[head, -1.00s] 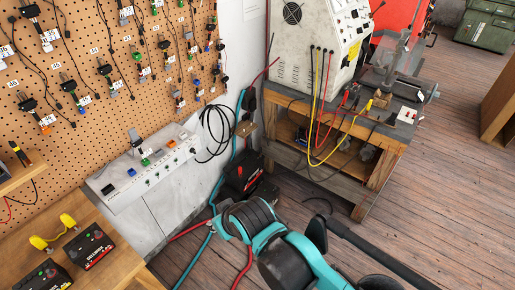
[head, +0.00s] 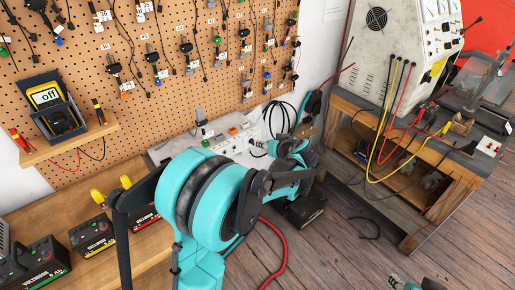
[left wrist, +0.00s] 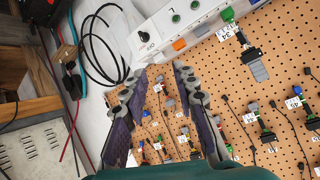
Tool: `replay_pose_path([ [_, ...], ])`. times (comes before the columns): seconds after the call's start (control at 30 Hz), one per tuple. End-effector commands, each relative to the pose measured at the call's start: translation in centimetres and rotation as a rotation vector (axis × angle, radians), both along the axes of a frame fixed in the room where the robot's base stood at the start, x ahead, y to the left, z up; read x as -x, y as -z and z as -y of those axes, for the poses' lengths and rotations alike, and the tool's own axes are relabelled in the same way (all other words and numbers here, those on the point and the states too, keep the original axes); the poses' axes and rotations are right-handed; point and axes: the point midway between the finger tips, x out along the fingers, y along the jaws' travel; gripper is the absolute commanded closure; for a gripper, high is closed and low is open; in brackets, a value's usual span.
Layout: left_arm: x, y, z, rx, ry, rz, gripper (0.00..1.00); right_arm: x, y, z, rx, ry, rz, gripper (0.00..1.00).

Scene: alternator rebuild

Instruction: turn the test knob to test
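The white test panel (head: 240,143) stands below the pegboard in the head view, partly hidden by my left arm. In the left wrist view the panel (left wrist: 205,12) crosses the top, with a dark round knob (left wrist: 148,32) near its left end. In the head view the fingers are hard to make out.
The pegboard (left wrist: 275,85) with hanging, tagged leads lies close to the panel. A black cable loop (left wrist: 98,50) hangs beside the knob end. A multimeter (head: 48,98) reading "off" sits at the left. A wooden bench (head: 420,215) with the white machine (head: 380,40) stands right.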

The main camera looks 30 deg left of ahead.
Motion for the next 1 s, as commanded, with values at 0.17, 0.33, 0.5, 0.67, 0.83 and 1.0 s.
replay_pose_path([
  [0.17,-5.6,5.4,-2.4,-0.134,-0.138,0.172,0.72,0.0,1.5,0.0,0.000,0.000,0.000,0.60],
  [0.33,-8.3,10.2,-3.6,-0.250,-0.224,0.354,0.72,0.0,2.5,0.0,0.000,0.000,0.000,0.60],
  [0.5,-9.0,13.5,-4.0,-0.324,-0.262,0.486,0.72,0.0,3.0,0.0,0.000,0.000,0.000,0.60],
  [0.67,-9.2,14.6,-4.2,-0.352,-0.273,0.539,0.72,0.0,3.2,0.0,0.000,0.000,0.000,0.60],
  [0.83,-9.9,14.8,-6.2,-0.354,-0.276,0.546,0.72,0.0,3.9,0.0,0.000,0.000,0.000,0.60],
  [1.0,-11.0,14.9,-8.9,-0.354,-0.277,0.544,0.72,0.0,4.8,0.0,0.000,0.000,0.000,0.60],
])
